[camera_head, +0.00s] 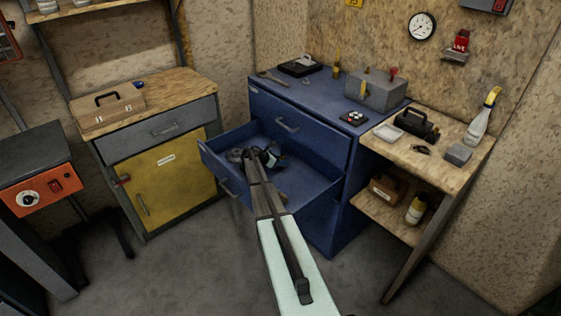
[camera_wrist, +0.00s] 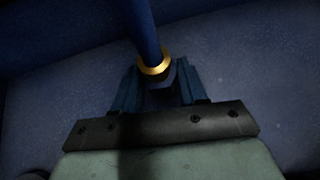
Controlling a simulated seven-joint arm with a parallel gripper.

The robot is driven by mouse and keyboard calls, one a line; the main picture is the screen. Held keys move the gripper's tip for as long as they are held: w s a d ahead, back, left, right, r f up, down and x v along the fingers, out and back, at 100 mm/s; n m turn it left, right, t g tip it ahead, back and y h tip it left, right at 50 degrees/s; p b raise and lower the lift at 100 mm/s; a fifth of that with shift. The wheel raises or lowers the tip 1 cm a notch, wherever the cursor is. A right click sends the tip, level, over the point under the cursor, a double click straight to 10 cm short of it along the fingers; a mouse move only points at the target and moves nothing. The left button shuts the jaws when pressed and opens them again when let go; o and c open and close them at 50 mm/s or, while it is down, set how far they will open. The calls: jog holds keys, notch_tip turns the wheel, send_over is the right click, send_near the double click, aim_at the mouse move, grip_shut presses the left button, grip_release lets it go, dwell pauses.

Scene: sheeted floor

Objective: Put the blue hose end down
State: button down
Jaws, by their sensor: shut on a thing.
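The blue hose end (camera_wrist: 144,30) shows in the wrist view as a dark blue tube with a brass ring (camera_wrist: 154,66). My gripper (camera_wrist: 158,88) is shut on it just below the ring, and the tube runs up and away from the fingers. In the head view my gripper (camera_head: 270,158) is over the open drawer (camera_head: 318,186) of the blue cabinet (camera_head: 300,112). The hose is too small and dark to make out there. I cannot tell whether it touches the drawer floor.
The blue cabinet top carries a grey toolbox (camera_head: 375,92). A wooden shelf bench (camera_head: 455,172) stands to the right, and a yellow-doored cabinet (camera_head: 168,185) to the left. The right part of the drawer looks clear.

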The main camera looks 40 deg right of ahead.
jog(key=c, duration=0.6)
grip_release()
jog(key=shift+a+r, duration=0.1)
jog(key=shift+r, duration=0.1)
jog(key=v, duration=1.1)
jog(key=shift+a, duration=0.35)
jog(key=shift+r, duration=0.1)
